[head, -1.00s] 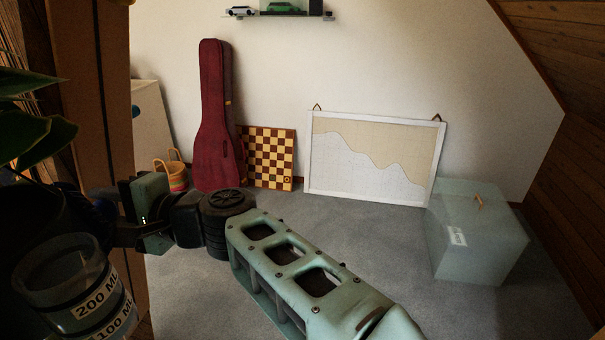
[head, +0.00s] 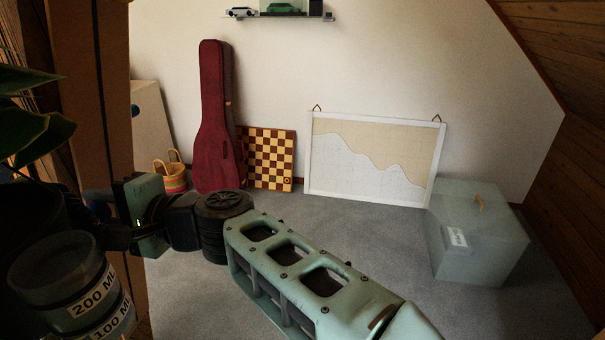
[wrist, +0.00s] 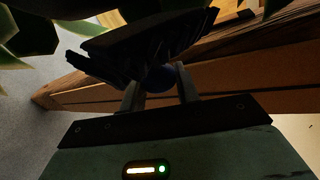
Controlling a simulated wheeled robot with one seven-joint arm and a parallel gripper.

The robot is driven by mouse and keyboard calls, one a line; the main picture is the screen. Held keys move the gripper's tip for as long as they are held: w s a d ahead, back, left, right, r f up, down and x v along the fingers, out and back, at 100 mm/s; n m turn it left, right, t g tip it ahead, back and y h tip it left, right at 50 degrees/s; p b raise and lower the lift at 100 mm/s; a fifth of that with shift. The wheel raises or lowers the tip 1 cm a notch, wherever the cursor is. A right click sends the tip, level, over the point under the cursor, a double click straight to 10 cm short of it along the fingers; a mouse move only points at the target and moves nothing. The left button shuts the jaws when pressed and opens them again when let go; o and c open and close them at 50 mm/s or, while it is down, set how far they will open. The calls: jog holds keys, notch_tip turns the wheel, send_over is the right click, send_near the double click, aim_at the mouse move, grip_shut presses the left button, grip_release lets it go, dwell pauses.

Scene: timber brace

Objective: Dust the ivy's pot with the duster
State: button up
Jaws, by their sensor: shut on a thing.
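A plant with broad green leaves (head: 40,135) stands at the left edge of the head view. Its pot is in deep shadow there, and its outline is hard to make out. My gripper (head: 108,228) reaches left into this shadow. In the wrist view, my gripper (wrist: 158,88) has its two fingers shut around a blue rounded part of the duster (wrist: 161,77). The duster's dark, ragged head (wrist: 135,47) spreads beyond the fingers, below green leaves (wrist: 38,30). I cannot tell whether the head touches the pot.
A clear measuring cup (head: 55,265) marked 200 ML and 100 ML stands close below my gripper. A wooden post (head: 104,100) rises behind it. A red guitar case, a checkered board, a framed chart and a translucent box (head: 478,235) stand farther off. Grey floor lies open between.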

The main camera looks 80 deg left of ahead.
jog(key=shift+s+d+r, duration=0.15)
jog(key=shift+s+d, duration=0.15)
jog(key=shift+d, duration=0.3)
jog(key=shift+w+a+r+p, duration=0.1)
jog(key=shift+r+p, duration=0.1)
jog(key=shift+r, duration=0.4)
jog(key=shift+s+a+r+p, duration=0.1)
jog(key=shift+r+p, duration=0.15)
jog(key=shift+r, duration=0.3)
jog(key=shift+w+a+r+p, duration=0.1)
jog(key=shift+r+p, duration=0.1)
jog(key=shift+r, duration=0.4)
jog(key=shift+f+b, duration=0.15)
jog(key=shift+b, duration=0.25)
jog(key=f+b, duration=0.3)
jog(key=shift+d+f, duration=0.2)
jog(key=shift+d, duration=0.15)
jog(key=shift+r, duration=0.1)
